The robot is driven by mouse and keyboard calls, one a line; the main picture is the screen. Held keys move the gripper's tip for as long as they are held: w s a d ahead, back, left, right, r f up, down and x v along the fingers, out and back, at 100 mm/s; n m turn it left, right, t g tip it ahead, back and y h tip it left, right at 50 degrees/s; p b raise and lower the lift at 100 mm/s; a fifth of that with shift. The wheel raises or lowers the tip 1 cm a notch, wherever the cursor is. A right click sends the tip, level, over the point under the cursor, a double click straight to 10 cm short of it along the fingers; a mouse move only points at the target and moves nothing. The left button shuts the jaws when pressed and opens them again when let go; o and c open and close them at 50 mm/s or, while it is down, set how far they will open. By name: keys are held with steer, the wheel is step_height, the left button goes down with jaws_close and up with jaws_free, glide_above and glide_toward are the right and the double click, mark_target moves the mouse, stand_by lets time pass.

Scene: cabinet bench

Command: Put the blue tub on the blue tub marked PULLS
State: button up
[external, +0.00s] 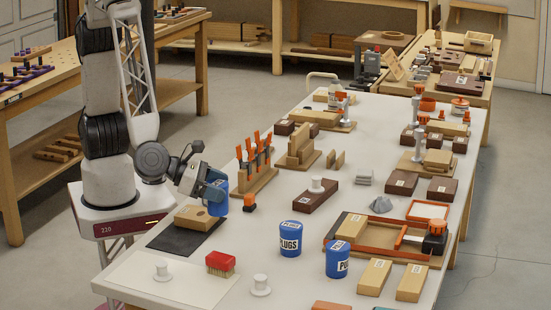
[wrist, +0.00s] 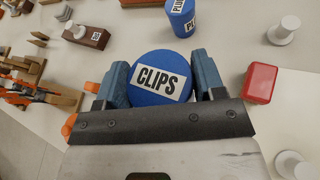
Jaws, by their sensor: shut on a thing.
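My gripper (wrist: 160,85) is shut on a blue tub (wrist: 153,66) whose lid is marked CLIPS. In the external view this tub (external: 217,201) is partly hidden by my gripper, above or beside a tan block. A blue tub marked PLUGS (external: 290,241) stands upright to its right. Another upright blue tub (external: 337,262) stands nearer the front; its label starts with PU and the rest is hard to read. In the wrist view one blue tub (wrist: 182,18) shows at the top, its label partly cut off.
A red-topped brush (external: 220,263) and white knobs (external: 260,286) are at the front. A clamp rack (external: 258,178) stands behind, a wooden frame (external: 375,250) at right.

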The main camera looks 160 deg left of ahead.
steer(key=shift+a, duration=0.1)
steer(key=w+a+r, duration=0.1)
steer(key=w+a, duration=0.3)
steer(key=a, duration=0.3)
steer(key=w+a+r+n+g, duration=0.1)
steer(key=w+a+r, duration=0.1)
steer(key=w+a, duration=0.3)
steer(key=shift+w+a+r+n+y, duration=0.15)
steer(key=shift+w+a+n+y, duration=0.15)
steer(key=shift+a, duration=0.85)
glide_above(339, 246)
steer(key=shift+s+f, duration=0.1)
steer(key=shift+f, duration=0.6)
steer(key=shift+f, duration=0.15)
steer(key=shift+f, duration=1.6)
steer(key=shift+f, duration=0.15)
